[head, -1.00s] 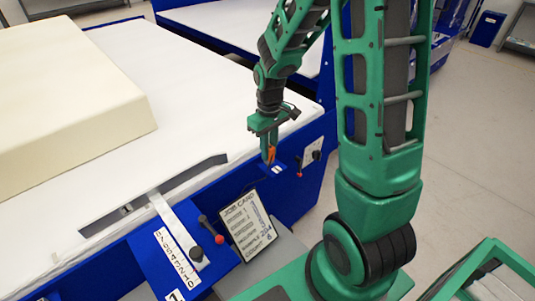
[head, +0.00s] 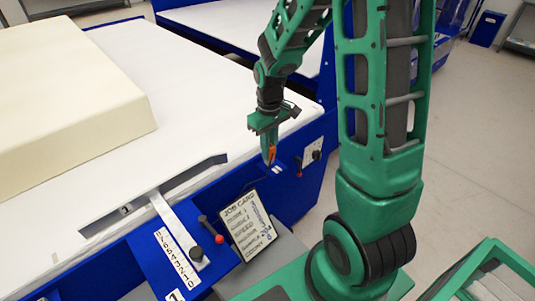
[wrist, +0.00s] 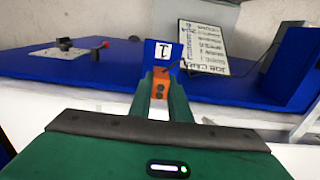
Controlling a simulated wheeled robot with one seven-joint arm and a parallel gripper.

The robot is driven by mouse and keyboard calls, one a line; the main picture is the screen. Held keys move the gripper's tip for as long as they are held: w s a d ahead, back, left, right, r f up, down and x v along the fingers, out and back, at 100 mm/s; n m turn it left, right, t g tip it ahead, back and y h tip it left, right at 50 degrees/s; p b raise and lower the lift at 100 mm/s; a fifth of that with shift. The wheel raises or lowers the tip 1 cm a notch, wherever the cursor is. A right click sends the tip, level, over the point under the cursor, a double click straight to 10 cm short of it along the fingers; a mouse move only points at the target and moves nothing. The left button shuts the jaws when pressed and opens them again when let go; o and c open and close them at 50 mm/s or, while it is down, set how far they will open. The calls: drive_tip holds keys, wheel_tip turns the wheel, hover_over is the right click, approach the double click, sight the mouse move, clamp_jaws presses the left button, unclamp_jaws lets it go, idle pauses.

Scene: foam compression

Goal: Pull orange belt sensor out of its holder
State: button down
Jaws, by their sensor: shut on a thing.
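The orange belt sensor (head: 272,153) is between the fingertips of my gripper (head: 269,156), at the blue side rail of the machine. In the wrist view the sensor (wrist: 159,88) shows as an orange block with dark round spots, pinched between the two green fingers of my gripper (wrist: 160,92). A small white-marked spot, perhaps the holder (head: 277,169), lies on the blue rail just below the sensor. Whether the sensor still touches the holder cannot be told. A thin dark cable runs near it along the rail.
A job card (head: 247,226) leans at the rail's front. A switch panel (head: 312,152) is right of the sensor. A cream foam block (head: 65,105) lies on the white belt (head: 190,130).

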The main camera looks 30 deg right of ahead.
drive_tip(key=shift+r, duration=1.05)
idle(0.4)
drive_tip(key=shift+r, duration=2.4)
